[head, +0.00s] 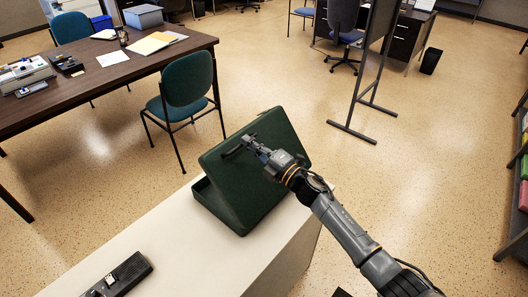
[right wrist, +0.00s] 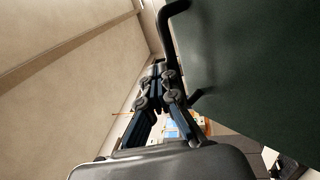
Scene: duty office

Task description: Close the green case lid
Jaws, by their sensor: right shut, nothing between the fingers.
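The dark green case (head: 215,205) stands on a pale cabinet top. Its lid (head: 285,135) is partly raised and tilted, with a gap showing between lid and base at the left. My right gripper (head: 250,144) is shut and empty, over the lid near its dark handle (head: 231,153). In the right wrist view, the shut fingers (right wrist: 158,68) are beside the lid's green face (right wrist: 255,75) and the black handle (right wrist: 168,32). I cannot tell whether they touch the lid. My left gripper is not in view.
The pale cabinet top (head: 190,250) is mostly clear, with a black device (head: 122,275) at its front left. A teal chair (head: 186,88) and a brown desk (head: 100,80) stand behind. A board stand (head: 362,100) is at the back right.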

